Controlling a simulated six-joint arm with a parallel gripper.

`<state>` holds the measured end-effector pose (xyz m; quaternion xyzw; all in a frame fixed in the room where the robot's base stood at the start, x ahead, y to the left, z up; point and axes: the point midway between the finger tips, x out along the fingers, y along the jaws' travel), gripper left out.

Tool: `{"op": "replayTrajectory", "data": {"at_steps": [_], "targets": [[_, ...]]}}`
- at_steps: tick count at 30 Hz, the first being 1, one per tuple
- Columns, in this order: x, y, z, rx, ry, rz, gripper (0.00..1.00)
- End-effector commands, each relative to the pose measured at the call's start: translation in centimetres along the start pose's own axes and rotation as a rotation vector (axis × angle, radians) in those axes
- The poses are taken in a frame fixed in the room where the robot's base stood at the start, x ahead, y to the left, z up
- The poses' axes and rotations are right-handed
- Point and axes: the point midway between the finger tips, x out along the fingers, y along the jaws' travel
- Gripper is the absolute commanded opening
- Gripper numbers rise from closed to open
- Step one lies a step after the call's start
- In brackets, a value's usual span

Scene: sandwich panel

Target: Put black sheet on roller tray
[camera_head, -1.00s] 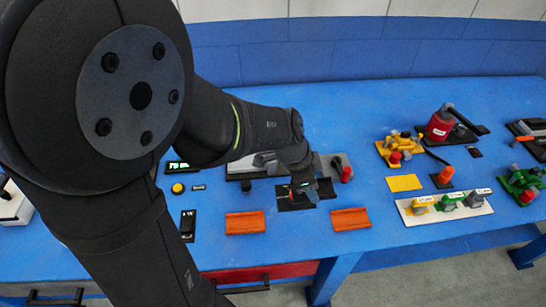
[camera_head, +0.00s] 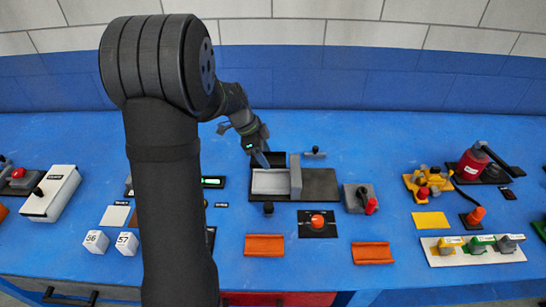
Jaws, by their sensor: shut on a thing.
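My gripper (camera_head: 261,158) points down at the back edge of the grey roller tray (camera_head: 268,183), left of its raised grey block (camera_head: 295,176). It is shut on what looks like the black sheet (camera_head: 277,158), a small dark flat piece at the fingertips. The fingers are small here and partly blend with the dark piece. I cannot tell whether the sheet touches the tray. The tray stands on a black base plate (camera_head: 322,184).
A grey unit with a red knob (camera_head: 359,199) stands to the right. My arm hides part of the table at left.

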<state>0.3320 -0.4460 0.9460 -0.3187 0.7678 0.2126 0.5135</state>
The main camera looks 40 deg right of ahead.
Motion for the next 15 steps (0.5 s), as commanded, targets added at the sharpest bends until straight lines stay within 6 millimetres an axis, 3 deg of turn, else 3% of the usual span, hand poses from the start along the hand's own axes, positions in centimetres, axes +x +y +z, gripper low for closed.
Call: {"op": "replayTrajectory", "data": {"at_steps": [15], "targets": [[3.6, 0.1, 1.4, -0.001, 0.000, 0.002, 0.31]]}}
